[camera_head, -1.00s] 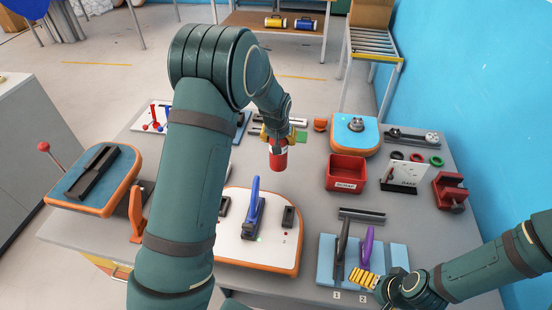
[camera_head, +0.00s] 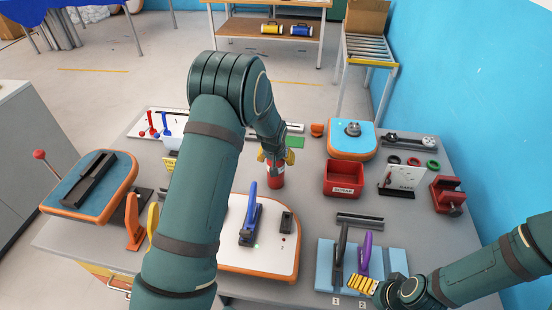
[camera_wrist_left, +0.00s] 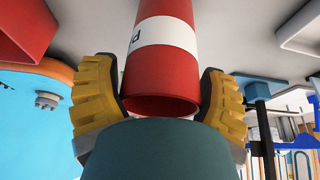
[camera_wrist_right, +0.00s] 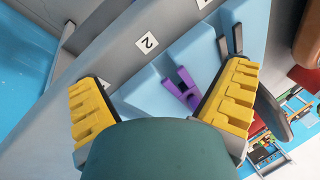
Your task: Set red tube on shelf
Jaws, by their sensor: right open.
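The red tube (camera_head: 276,178), with a white band, is upright in the middle of the workbench in the head view. My left gripper (camera_head: 276,157) is around its upper end. In the left wrist view the tube (camera_wrist_left: 162,82) sits between the two yellow fingers, which appear to meet its sides near the close end. I cannot tell whether its lower end touches the bench. A wooden shelf (camera_head: 235,22) stands at the back, bearing a yellow tube and a blue tube (camera_head: 300,30). My right gripper (camera_wrist_right: 160,105) is open and empty above the blue board at front right.
A red bin (camera_head: 343,190) stands right of the tube. A white board with a blue lever (camera_head: 249,222) lies in front. A blue board with black and purple levers (camera_head: 363,252) is under my right gripper. Floor lies open between bench and shelf.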

